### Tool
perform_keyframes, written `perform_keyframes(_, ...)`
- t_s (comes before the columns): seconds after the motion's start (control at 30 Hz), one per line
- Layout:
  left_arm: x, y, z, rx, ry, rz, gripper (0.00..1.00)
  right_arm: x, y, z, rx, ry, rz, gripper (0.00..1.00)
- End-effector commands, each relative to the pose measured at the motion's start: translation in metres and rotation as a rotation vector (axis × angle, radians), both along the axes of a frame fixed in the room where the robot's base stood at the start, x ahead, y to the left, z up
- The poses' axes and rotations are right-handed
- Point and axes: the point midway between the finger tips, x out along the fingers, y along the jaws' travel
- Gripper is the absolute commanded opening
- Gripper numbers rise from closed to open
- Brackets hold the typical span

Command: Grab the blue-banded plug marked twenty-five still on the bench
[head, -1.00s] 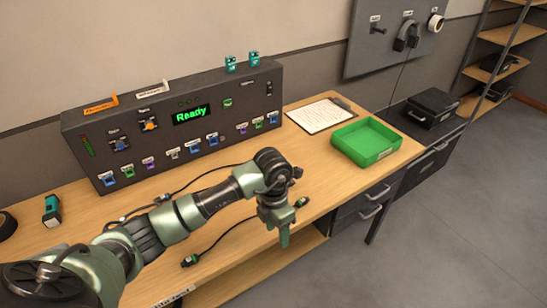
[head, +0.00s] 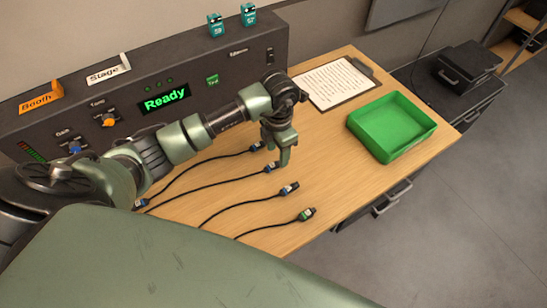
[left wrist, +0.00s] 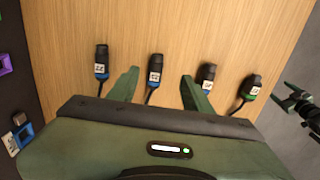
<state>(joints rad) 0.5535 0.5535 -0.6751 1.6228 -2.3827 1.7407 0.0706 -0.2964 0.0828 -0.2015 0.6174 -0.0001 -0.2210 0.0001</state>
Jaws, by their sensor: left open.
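Several black plugs on cables lie on the wooden bench. In the head view the blue-banded plugs (head: 257,147) (head: 272,168) are around my left gripper (head: 283,160), which is open, empty and pointing down. Part of my right gripper (left wrist: 288,100) shows at the left wrist view's right edge; its jaw state is unclear.
The console (head: 225,62) reads "Ready" and stands along the wall. A clipboard (head: 335,84) and an empty green tray (head: 425,128) are on the bench's right part.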

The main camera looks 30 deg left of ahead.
Motion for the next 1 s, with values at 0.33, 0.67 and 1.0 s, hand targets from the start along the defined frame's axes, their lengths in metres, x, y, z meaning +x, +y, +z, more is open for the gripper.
perform_keyframes(0.33, -0.001, 0.005, -0.046, -0.002, 0.003, 0.002, 0.50, -0.014, -0.006, 0.022, -0.007, 0.018, -0.002, 0.75)
perform_keyframes(0.67, 0.000, 0.006, -0.059, 0.000, -0.001, 0.000, 0.50, 0.011, 0.008, 0.025, 0.011, -0.018, -0.006, 0.75)
perform_keyframes(1.0, 0.000, 0.006, -0.059, 0.000, -0.001, 0.000, 0.00, -0.005, 0.007, 0.024, 0.008, 0.006, -0.004, 0.75)
